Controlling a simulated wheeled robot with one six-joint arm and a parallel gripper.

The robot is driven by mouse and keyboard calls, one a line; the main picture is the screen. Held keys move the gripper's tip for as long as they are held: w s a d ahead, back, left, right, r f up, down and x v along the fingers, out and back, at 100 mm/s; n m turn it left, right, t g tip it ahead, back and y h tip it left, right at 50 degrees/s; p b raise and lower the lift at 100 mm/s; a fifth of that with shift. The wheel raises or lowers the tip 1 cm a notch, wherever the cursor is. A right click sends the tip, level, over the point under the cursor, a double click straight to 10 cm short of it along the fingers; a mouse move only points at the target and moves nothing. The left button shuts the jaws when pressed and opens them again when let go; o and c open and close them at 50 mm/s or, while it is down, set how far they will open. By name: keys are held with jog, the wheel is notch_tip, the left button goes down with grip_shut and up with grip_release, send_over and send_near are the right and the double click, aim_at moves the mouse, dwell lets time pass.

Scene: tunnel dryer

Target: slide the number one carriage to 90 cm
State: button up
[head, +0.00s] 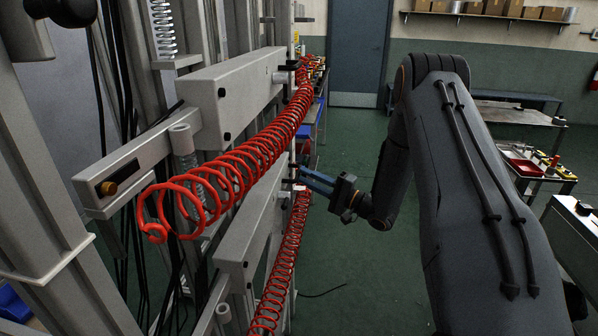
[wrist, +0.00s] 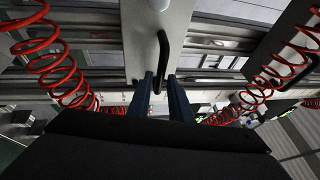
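My gripper (head: 305,176) reaches left toward the machine in the head view, its blue fingers near the carriage fronts. In the wrist view my gripper (wrist: 160,82) has its two fingers apart, with a visible gap. A black bar handle (wrist: 163,48) stands on a pale grey carriage plate (wrist: 138,35), its lower end between the fingertips. The handle looks thinner than the gap; whether a finger touches it I cannot tell. No carriage number or centimetre reading is legible, so I cannot tell which carriage this is.
Red coiled hoses (head: 230,172) hang along the machine in front of pale grey housings (head: 235,95). More red coils (wrist: 60,65) flank the handle in the wrist view. A trolley with a red tray (head: 525,167) stands at right.

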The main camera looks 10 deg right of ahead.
aim_at(299, 174)
jog(key=shift+p+x, duration=0.4)
jog(key=shift+x, duration=1.4)
grip_shut()
jog(key=shift+f, duration=0.15)
notch_tip(299, 174, down, 6)
jog(key=b, duration=0.3)
jog(key=shift+b, duration=0.4)
grip_release()
